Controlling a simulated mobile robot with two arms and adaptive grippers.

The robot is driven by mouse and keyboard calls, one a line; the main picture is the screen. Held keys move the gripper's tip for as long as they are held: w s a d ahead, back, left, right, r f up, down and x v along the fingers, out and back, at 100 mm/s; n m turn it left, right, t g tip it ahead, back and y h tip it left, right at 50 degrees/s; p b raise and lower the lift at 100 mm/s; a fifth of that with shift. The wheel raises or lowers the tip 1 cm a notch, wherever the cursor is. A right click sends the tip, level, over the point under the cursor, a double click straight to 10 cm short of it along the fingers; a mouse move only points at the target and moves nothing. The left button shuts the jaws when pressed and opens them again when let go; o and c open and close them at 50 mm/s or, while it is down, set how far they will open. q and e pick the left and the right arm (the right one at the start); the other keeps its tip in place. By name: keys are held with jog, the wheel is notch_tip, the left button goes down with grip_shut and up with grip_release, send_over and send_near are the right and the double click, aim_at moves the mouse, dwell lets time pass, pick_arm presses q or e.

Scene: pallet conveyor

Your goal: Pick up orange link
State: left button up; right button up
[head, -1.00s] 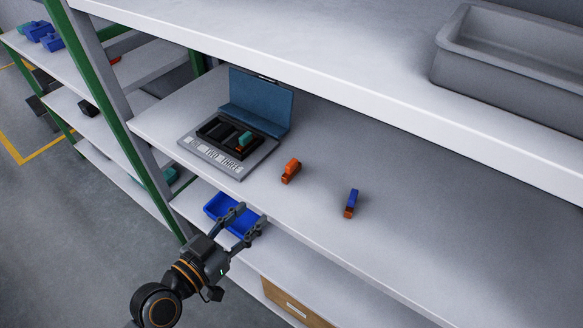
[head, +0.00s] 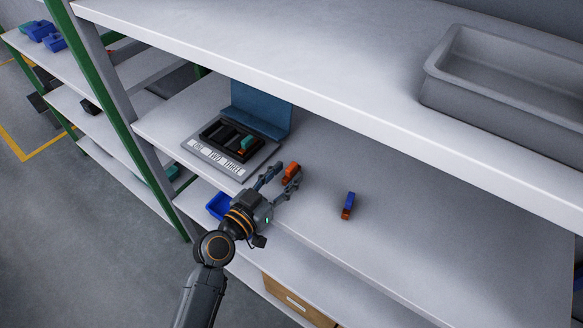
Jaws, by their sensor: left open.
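The orange link (head: 291,172) stands on the middle shelf, to the right of an open case. My left gripper (head: 281,178) is open, with its fingers reaching toward the link from the front left. The fingertips are close to the link; whether they touch it I cannot tell. My right gripper does not show.
The open case (head: 216,162) has a blue lid (head: 262,108), labelled slots and a teal-and-orange piece (head: 246,145) inside. A blue-and-orange link (head: 348,205) stands to the right. A blue bin (head: 217,206) is below.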

pick_arm(q)
jog(key=shift+x, duration=0.85)
grip_shut()
jog(key=shift+a, duration=0.1)
jog(key=shift+s+r, duration=0.1)
jog(key=shift+r, duration=0.6)
jog(key=s+a+r, duration=0.6)
jog(key=s+r, duration=0.5)
jog(key=s, duration=0.1)
jog(key=shift+s+a+r, duration=0.2)
jog(key=shift+a+r, duration=0.1)
jog(key=shift+r, duration=0.05)
